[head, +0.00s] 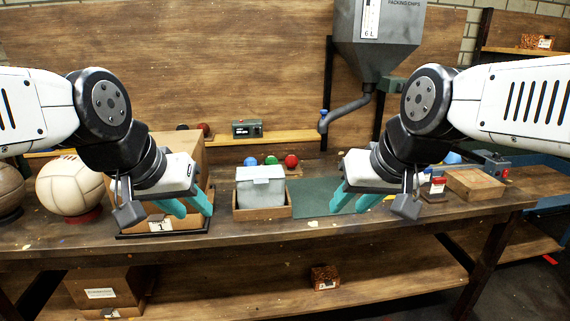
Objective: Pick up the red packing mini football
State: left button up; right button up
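A small red ball (291,161) sits at the back of the workbench (270,231), just right of a green ball (271,160) and a blue ball (250,161). It is the best match for the red mini football; its surface detail is too small to tell. My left gripper (187,206) has its teal fingers apart and empty, over the left part of the bench, in front of a cardboard box. My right gripper (354,201) is also open and empty, over a dark green mat (315,197), right of and nearer than the red ball. Neither gripper touches a ball.
A grey lidded bin in a wooden tray (262,213) stands in front of the small balls. A grey hopper (375,40) with a bent spout hangs behind. A cream ball (70,186) sits left; a wooden block (475,184) lies right. The mat has free room.

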aim_at(291, 162)
jog(key=i+j+z, duration=0.1)
jog(key=i+j, duration=0.3)
jog(key=i+j+z, duration=0.1)
jog(key=i+j, duration=0.3)
jog(key=i, duration=0.25)
